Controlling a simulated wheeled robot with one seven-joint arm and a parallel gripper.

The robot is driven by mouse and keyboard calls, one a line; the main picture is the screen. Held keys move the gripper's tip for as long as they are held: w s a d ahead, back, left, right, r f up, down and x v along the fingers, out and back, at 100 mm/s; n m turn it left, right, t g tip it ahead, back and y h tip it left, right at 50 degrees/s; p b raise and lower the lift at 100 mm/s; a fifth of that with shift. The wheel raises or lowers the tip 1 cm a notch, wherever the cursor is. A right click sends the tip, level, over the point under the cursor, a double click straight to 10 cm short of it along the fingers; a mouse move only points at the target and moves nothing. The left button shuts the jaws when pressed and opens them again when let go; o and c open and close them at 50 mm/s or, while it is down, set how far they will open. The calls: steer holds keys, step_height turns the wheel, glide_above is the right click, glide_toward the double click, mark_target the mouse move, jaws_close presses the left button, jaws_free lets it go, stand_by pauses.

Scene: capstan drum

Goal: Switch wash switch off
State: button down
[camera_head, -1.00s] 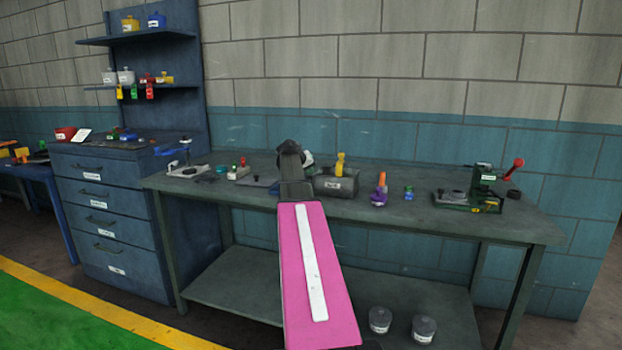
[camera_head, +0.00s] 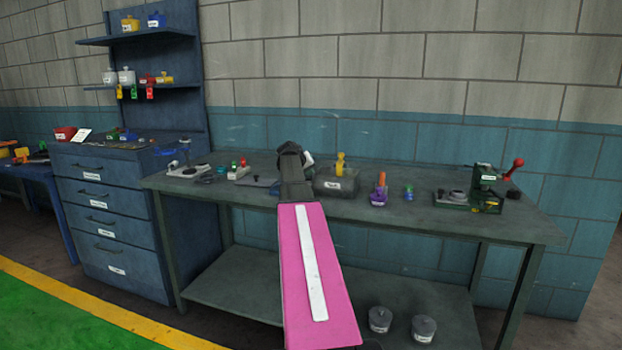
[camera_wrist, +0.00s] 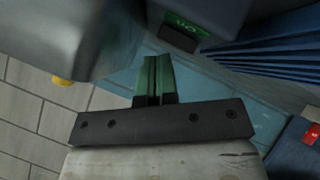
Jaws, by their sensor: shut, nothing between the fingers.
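In the wrist view, a dark box with a green label (camera_wrist: 186,24) reading "ON" upside down is just beyond my fingers; it may be the wash switch. Its lever or knob cannot be made out. My gripper (camera_wrist: 153,62) is shut and empty, its green-tinted fingers together and pointing toward the box, with a visible gap in the picture. In the head view, my dark wrist (camera_head: 294,175) reaches over the bench's middle. It covers the fingertips and whatever lies right behind them.
A grey tank (camera_head: 328,186) with a yellow top (camera_head: 340,163) stands right beside my wrist; its grey side (camera_wrist: 75,35) looms close in the wrist view. A small button box (camera_head: 238,171) is to the left. A green press (camera_head: 484,185) stands right on the bench (camera_head: 420,212).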

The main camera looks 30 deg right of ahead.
mark_target(308, 178)
steer(key=shift+r, duration=0.1)
steer(key=shift+a+r, duration=0.1)
steer(key=shift+r, duration=0.5)
steer(key=shift+r, duration=0.1)
steer(key=shift+s+a+r, duration=0.1)
steer(key=shift+s+r, duration=0.05)
steer(key=shift+r, duration=1.05)
steer(key=shift+s+a+r, duration=0.1)
steer(key=shift+r, duration=1.05)
steer(key=shift+a, duration=0.1)
